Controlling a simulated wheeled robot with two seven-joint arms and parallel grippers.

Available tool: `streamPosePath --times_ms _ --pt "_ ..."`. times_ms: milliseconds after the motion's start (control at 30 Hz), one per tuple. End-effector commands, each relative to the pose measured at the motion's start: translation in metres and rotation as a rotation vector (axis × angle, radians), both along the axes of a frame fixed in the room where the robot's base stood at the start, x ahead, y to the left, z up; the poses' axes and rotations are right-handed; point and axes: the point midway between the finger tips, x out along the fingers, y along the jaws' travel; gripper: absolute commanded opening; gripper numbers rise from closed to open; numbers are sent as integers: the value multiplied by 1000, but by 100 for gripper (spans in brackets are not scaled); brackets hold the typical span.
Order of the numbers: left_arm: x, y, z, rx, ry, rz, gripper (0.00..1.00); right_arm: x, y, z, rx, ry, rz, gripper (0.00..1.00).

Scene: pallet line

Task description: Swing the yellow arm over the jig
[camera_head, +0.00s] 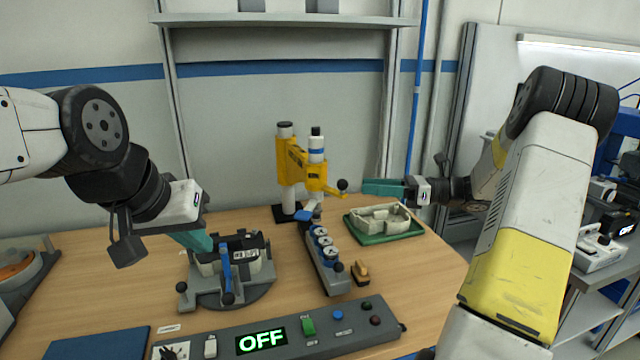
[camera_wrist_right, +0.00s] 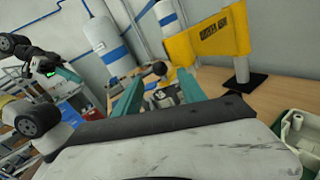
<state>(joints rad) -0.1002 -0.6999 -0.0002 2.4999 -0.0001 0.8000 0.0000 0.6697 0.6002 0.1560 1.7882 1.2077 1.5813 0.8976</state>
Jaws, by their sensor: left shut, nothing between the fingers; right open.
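The yellow arm (camera_head: 299,166) stands on a post with a black base at the back middle of the table, pointing right, away from the jig. Its black ball knob (camera_head: 342,185) is at its right end. My right gripper (camera_head: 366,187) is open just right of the knob. In the right wrist view the knob (camera_wrist_right: 159,69) shows between the open teal fingers (camera_wrist_right: 158,88), not visibly gripped; the yellow arm (camera_wrist_right: 212,38) is behind it. The jig, a grey fixture with a blue handle (camera_head: 232,277), sits front left. My left gripper (camera_head: 203,243) is shut and empty at its upper left.
A grey block with round blue-rimmed parts (camera_head: 326,262) lies between jig and post. A green tray (camera_head: 388,236) holding a pale part is to the right. A control panel (camera_head: 280,336) reading OFF and a blue mat (camera_head: 98,345) lie in front.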

Motion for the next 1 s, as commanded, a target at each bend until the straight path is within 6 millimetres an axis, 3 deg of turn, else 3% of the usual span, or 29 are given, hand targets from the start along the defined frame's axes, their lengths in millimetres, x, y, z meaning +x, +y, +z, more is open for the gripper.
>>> streamPosePath --times_ms 500,900,1000 --pt "0 0 0 0 0 0 0 18 65 0 1 1 2 48" --pt "0 0 0 0 0 0 0 21 75 0 0 1 -1 48" --pt "0 0 0 0 0 0 0 21 75 0 0 1 0 30"
